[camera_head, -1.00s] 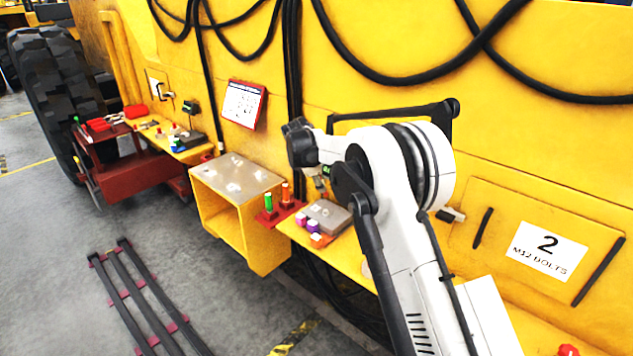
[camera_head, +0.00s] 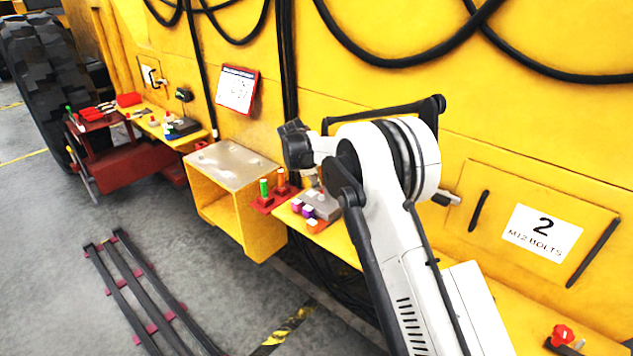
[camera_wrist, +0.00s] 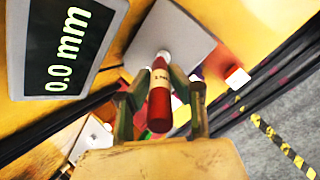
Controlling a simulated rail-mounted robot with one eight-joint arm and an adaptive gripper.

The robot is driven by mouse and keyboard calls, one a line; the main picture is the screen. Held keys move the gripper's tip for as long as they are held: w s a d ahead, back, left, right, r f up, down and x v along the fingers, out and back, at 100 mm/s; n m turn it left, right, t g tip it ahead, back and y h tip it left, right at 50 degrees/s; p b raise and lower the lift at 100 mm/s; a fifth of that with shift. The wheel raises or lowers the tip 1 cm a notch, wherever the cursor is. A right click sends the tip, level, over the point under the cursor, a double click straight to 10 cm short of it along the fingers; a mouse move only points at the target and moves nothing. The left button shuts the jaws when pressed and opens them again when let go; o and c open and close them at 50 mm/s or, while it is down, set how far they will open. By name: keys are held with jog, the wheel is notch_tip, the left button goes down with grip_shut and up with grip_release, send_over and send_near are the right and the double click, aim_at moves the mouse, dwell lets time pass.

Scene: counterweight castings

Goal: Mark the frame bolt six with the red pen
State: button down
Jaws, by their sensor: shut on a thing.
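My gripper (camera_wrist: 160,90) is shut on a red pen (camera_wrist: 160,105) with a white label, seen in the wrist view. The pen's pale end points at a grey plate (camera_wrist: 165,28) and overlaps its edge in the picture; I cannot tell whether they touch. In the head view my gripper (camera_head: 315,182) is small and partly hidden by my arm, above the grey block (camera_head: 325,207) on the yellow shelf. I cannot make out which thing is frame bolt six.
A display reading 0.0 mm (camera_wrist: 68,45) stands close on the left in the wrist view. Green (camera_head: 264,188) and orange (camera_head: 281,180) pens stand in a red holder. Small coloured cubes (camera_head: 302,209) lie beside the block. An open yellow box (camera_head: 225,208) stands left of them.

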jog(key=shift+f+b, duration=0.55)
jog(key=shift+b, duration=0.15)
dwell(1.2)
jog(key=shift+w+a+b, duration=0.25)
jog(key=shift+a+b, duration=0.15)
jog(key=shift+b, duration=0.85)
dwell(3.1)
jog(key=shift+r, duration=0.1)
dwell(0.4)
jog(key=shift+r+p, duration=0.95)
jog(key=shift+r, duration=1.95)
